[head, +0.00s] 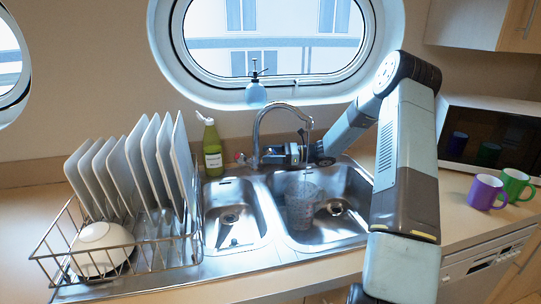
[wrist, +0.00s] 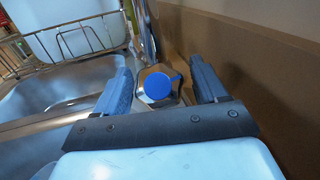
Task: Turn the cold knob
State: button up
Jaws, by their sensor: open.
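The cold knob (wrist: 158,86) shows in the wrist view as a blue round cap with a small lever on a metal body. It lies between the two fingers of my gripper (wrist: 160,75), which is open with a gap on either side of the cap. In the head view my gripper (head: 276,155) reaches in from the right, behind the sink and close to the base of the curved metal faucet (head: 259,130). The blue knob is hidden there by the gripper. A small red knob (head: 240,158) shows left of the faucet.
A green bottle (head: 212,150) stands left of the faucet. A dish rack (head: 128,268) with plates is farther left. The wall (wrist: 265,75) is close to the right finger.

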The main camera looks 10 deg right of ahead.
jog(key=c, duration=1)
jog(key=shift+o, duration=0.2)
jog(key=shift+r+m+t, duration=0.1)
jog(key=shift+m+t, duration=0.6)
jog(key=shift+m, duration=0.5)
jog(key=o, duration=1)
jog(key=shift+c, duration=0.2)
jog(key=shift+d, duration=0.1)
jog(key=v, duration=1.3)
jog(key=shift+s+d, duration=0.15)
jog(key=shift+d, duration=0.15)
